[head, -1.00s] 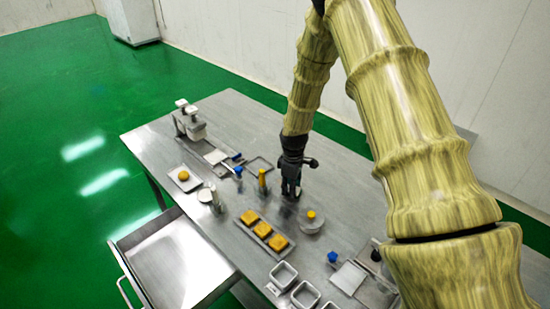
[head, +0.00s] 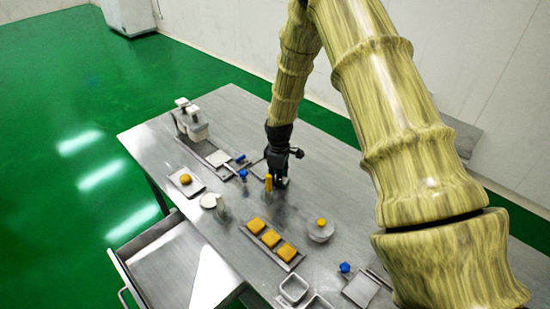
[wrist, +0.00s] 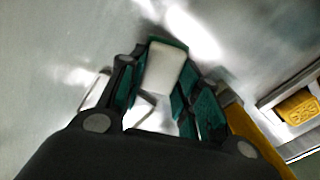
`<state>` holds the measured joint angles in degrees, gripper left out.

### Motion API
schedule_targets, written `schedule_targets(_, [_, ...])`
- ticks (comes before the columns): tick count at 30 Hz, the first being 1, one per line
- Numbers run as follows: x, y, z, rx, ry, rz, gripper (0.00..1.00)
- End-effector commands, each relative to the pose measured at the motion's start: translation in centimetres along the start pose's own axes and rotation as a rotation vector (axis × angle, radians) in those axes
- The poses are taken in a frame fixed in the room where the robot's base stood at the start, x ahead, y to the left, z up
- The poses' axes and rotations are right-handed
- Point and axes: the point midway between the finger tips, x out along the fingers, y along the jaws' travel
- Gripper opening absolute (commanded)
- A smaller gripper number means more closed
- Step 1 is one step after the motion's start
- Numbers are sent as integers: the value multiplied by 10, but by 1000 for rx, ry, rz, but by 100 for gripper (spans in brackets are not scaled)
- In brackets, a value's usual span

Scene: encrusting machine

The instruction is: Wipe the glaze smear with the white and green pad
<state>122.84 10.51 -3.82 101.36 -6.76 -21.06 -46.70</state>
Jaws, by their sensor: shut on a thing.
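My gripper (head: 280,180) is low over the middle of the steel table (head: 225,120), beside a yellow upright thing (head: 268,183). In the wrist view its fingers (wrist: 160,100) are closed around the white and green pad (wrist: 166,66). The pad's pale face shows between the fingers, with a dark green edge at its far end. I cannot tell whether the pad touches the table. I cannot make out the glaze smear for certain; bright reflections on the steel confuse it.
A tray (head: 297,266) of orange pastries lies in front of my gripper. A blue-topped bottle (head: 244,177) and a dispenser (head: 195,128) stand to the left. Bare steel lies behind my gripper.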

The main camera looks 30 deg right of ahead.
Motion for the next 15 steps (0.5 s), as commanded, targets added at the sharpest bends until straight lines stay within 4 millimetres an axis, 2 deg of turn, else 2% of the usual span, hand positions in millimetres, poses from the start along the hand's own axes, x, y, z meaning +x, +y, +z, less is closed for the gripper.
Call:
schedule_targets(3, [-23, 0, -1, -1, 1, 1, 11])
schedule_targets(15, [-57, -1, -3, -4, 1, 1, 11])
